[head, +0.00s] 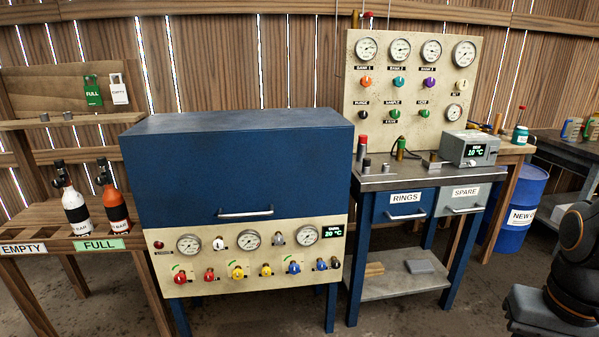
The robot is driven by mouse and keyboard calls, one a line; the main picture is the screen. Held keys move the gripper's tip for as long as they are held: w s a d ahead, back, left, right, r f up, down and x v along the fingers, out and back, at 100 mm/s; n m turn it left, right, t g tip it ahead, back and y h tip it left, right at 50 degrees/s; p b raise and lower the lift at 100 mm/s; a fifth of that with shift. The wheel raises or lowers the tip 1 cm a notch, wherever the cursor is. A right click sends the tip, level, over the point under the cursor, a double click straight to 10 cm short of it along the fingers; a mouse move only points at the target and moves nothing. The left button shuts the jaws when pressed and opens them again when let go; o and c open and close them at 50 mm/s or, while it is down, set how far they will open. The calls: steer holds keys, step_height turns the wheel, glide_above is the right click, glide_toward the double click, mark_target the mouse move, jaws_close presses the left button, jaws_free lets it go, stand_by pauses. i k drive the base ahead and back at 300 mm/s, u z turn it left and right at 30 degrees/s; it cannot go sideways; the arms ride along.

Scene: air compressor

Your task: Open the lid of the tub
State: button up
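A small teal tub (520,135) with a pale label stands at the back right, on a wooden bench beside the grey instrument bench. A thin red-tipped upright shows just above it. It is too small to tell whether its lid is on or off. My gripper is out of view; only a dark, orange-ringed part of my arm shows at the right edge, apart from the tub.
The blue cabinet (240,160) with gauges and valves fills the middle. A grey temperature box (468,148) sits left of the tub. A blue drum (518,205) stands below it. Bare floor lies in front at the right.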

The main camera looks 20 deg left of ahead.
mark_target(220, 167)
steer(key=u, duration=1.55)
steer(key=k, duration=0.5)
steer(key=z, duration=0.4)
steer(key=i, duration=1)
